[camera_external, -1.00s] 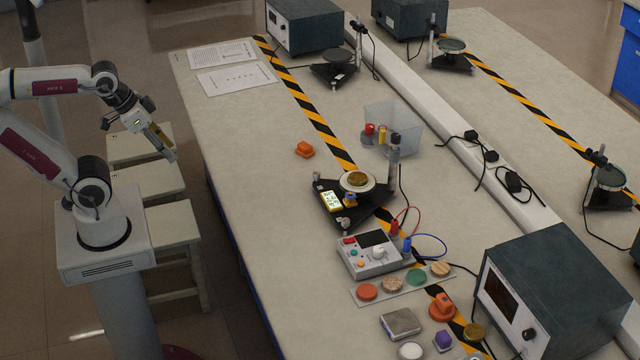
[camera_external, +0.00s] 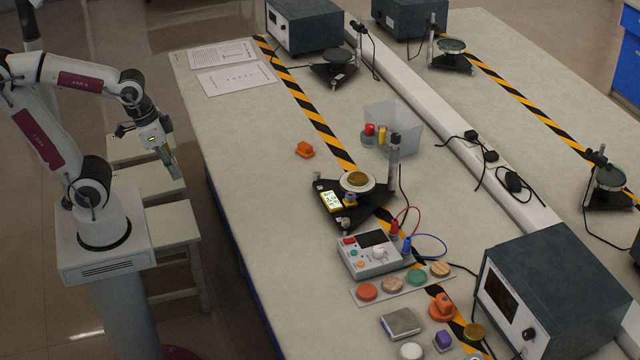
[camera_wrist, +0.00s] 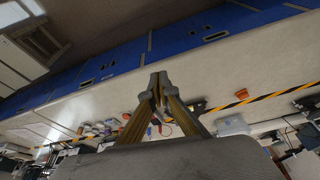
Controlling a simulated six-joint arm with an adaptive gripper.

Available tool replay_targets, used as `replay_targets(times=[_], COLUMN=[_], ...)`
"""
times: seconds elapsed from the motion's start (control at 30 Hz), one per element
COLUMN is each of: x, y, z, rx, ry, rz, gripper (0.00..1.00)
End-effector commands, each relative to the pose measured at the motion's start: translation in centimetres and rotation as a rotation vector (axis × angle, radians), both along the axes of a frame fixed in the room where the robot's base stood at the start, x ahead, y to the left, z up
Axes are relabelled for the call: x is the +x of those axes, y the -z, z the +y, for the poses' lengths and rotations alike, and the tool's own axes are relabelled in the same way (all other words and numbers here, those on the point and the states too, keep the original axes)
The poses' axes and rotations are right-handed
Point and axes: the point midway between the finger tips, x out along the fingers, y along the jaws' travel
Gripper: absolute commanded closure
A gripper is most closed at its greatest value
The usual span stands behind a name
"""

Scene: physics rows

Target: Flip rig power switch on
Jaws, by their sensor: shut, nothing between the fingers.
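A white control box (camera_external: 369,257) sits on the bench in the external view. It has a dark display, a white knob, small coloured buttons and a red part (camera_external: 348,241) at its upper left corner. Which part is the power switch, and its position, is too small to tell. A rig (camera_external: 352,200) with a round disc stands behind the box. My gripper (camera_external: 172,172) is shut and empty, pointing down beyond the bench's left edge, well apart from the box. In the wrist view my gripper's fingertips (camera_wrist: 158,92) meet, partly covering the bench items behind.
Stools (camera_external: 172,230) stand between my base and the bench. An orange block (camera_external: 305,149) and a clear bin (camera_external: 390,130) lie near the rig. A large dark instrument (camera_external: 545,290) stands at the right. The bench's left side is mostly clear.

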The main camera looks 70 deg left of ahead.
Motion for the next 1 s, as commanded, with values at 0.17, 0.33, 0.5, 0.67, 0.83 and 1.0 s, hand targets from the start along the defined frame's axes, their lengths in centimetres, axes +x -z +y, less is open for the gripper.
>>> replay_targets(times=[0.17,0.33,0.5,0.67,0.83,1.0], x=[0.6,1.5,2.5,3.6,4.8,6.0], y=[1.5,2.8,4.2,5.5,7.0,8.6], z=[-1.7,-3.5,-5.4,-7.3,-9.3,-11.4], rx=[-0.01,-0.024,-0.042,-0.059,-0.079,-0.098], ry=[0.037,0.067,0.092,0.112,0.126,0.136], rz=[0.051,0.081,0.097,0.104,0.103,0.097], gripper=[1.0,1.0,1.0,1.0,1.0,1.0])
